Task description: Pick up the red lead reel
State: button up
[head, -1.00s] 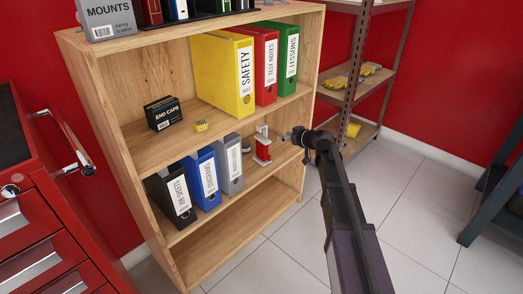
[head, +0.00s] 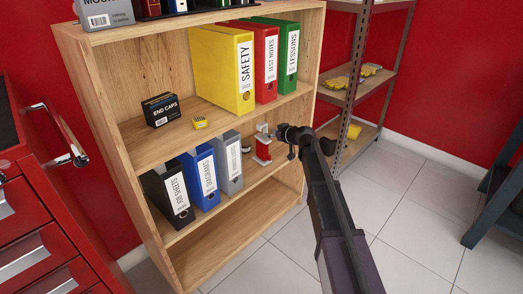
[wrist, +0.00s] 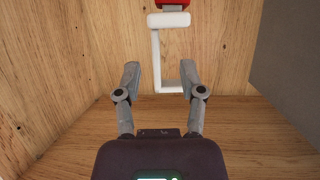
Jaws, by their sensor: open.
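The red lead reel (head: 263,150) stands on the middle shelf of the wooden bookcase, right of the grey binder, with white parts above and below its red middle. In the wrist view its red part (wrist: 172,4) is cut off by the top edge, and its white frame (wrist: 168,20) reaches down toward the fingers. My gripper (wrist: 161,72) is open and empty, with the frame's lower end showing between the fingertips. I cannot tell its depth from them. In the head view my gripper (head: 276,132) is at the reel's upper right, and its fingers are small and unclear.
Grey (head: 228,162), blue (head: 202,178) and black (head: 168,194) binders stand left of the reel. The shelf above (head: 222,120) holds more binders and an END CAPS box (head: 161,109). The bookcase's right side (head: 309,90) is close to my arm. The bottom shelf is empty.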

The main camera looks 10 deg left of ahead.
aim_at(265, 132)
jog(key=b+x, duration=0.1)
jog(key=x, duration=0.3)
jog(key=shift+w+d+f+b, duration=0.15)
jog(key=shift+w+b, duration=0.15)
jog(key=shift+b, duration=0.05)
jog(key=shift+w+a+f, duration=0.1)
jog(key=shift+w+a, duration=0.2)
jog(key=shift+a, duration=0.05)
jog(key=shift+c, duration=0.2)
grip_shut()
